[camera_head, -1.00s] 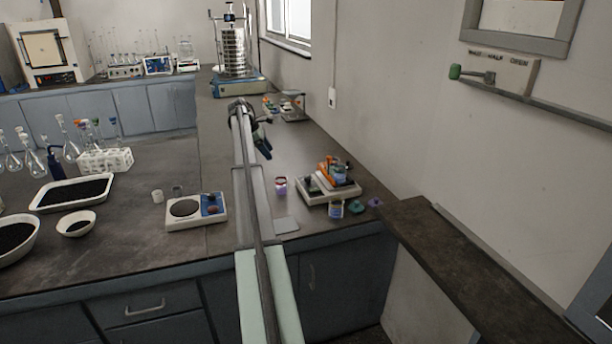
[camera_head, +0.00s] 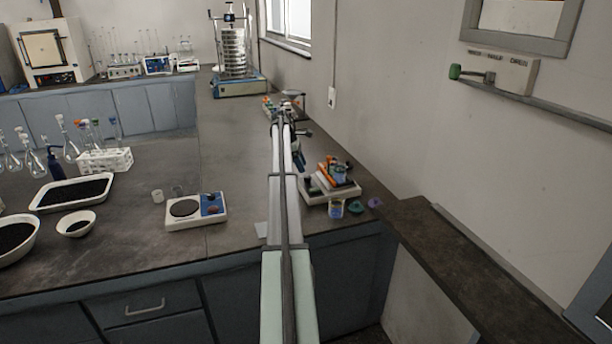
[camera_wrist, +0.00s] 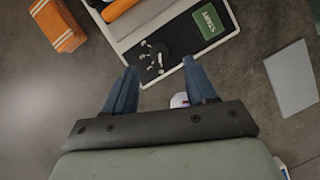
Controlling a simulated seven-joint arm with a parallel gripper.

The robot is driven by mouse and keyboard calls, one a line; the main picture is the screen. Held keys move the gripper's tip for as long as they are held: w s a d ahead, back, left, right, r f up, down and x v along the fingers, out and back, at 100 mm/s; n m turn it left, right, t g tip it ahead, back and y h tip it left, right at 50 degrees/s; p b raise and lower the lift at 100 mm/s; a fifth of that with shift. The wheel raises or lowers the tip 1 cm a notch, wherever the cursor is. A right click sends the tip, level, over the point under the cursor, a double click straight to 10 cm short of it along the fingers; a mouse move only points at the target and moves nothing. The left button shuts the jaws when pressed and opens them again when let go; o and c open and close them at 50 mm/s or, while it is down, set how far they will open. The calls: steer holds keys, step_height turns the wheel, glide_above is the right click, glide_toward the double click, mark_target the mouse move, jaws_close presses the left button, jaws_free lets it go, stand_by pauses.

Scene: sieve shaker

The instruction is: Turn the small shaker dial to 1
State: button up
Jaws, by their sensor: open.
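The small shaker (camera_head: 345,194), a white-bodied device with orange and blue items on top, stands on the bench right of my arm in the head view. In the wrist view its white edge and dark panel (camera_wrist: 178,40) fill the upper middle, with a green START button (camera_wrist: 209,22). The black round dial (camera_wrist: 153,61) sits on that panel with small pale marks around it; I cannot read its setting. My gripper (camera_wrist: 160,68) is open, its two blue fingers apart on either side of the dial as seen from the wrist. I cannot tell the height between them.
An orange striped object (camera_wrist: 58,25) lies left of the shaker in the wrist view, and a flat grey square (camera_wrist: 291,79) lies right. A white device with a round plate (camera_head: 196,211) stands left of my arm. The sieve stack (camera_head: 233,55) is at the back.

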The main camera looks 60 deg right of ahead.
mark_target(308, 177)
steer(key=shift+x, duration=2.8)
steer(key=shift+c, duration=0.2)
steer(key=c, duration=1)
steer(key=m, duration=0.2)
steer(key=m+y, duration=0.1)
steer(key=shift+d+m+g, duration=0.2)
steer(key=shift+m+g, duration=0.1)
steer(key=shift+m, duration=0.1)
steer(key=shift+m+y, duration=0.9)
steer(key=shift+m, duration=1.3)
